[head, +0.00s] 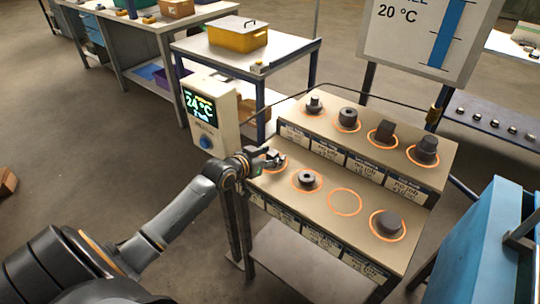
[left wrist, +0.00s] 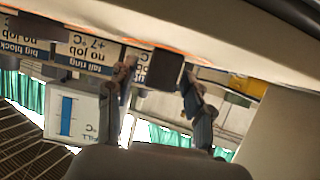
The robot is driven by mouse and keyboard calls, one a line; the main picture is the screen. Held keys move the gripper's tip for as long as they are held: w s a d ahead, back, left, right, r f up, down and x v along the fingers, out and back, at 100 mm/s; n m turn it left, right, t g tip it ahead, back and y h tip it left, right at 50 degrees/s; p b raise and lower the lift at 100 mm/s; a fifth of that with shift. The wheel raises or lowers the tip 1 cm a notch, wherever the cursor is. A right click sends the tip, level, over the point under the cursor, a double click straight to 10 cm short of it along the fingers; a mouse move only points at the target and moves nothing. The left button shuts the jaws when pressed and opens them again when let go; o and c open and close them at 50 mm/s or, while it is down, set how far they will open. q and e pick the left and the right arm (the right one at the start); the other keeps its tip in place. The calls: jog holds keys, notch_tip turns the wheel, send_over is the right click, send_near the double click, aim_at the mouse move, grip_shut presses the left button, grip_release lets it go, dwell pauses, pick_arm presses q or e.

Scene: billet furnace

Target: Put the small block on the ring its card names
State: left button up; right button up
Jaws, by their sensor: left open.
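My left gripper (head: 270,158) is open at the left end of the rack's lower step, over the leftmost orange ring. In the left wrist view, which is upside down, a dark block (left wrist: 163,70) sits between the two open fingers (left wrist: 157,88); I take it for the small block. In the head view the gripper mostly hides it. An empty orange ring (head: 345,202) lies on the lower step, between a ring-shaped part (head: 307,181) and a dark round disc (head: 388,225). Cards stand behind the block; one (left wrist: 88,48) reads "tall ring no job +7 °C". My right gripper is out of view.
The upper step holds several dark parts, including a block (head: 383,132) and a stepped part (head: 426,150). A display (head: 200,105) reads 24 °C. A board (head: 425,35) reads 20 °C. A blue cabinet (head: 490,245) stands at the right.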

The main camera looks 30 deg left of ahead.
pick_arm(q)
jog(key=shift+r, duration=0.15)
jog(key=shift+s, duration=0.4)
jog(key=d+v, duration=0.1)
jog(key=v, duration=1)
jog(key=shift+a+r, duration=0.15)
jog(key=shift+a, duration=0.35)
jog(key=shift+s, duration=0.1)
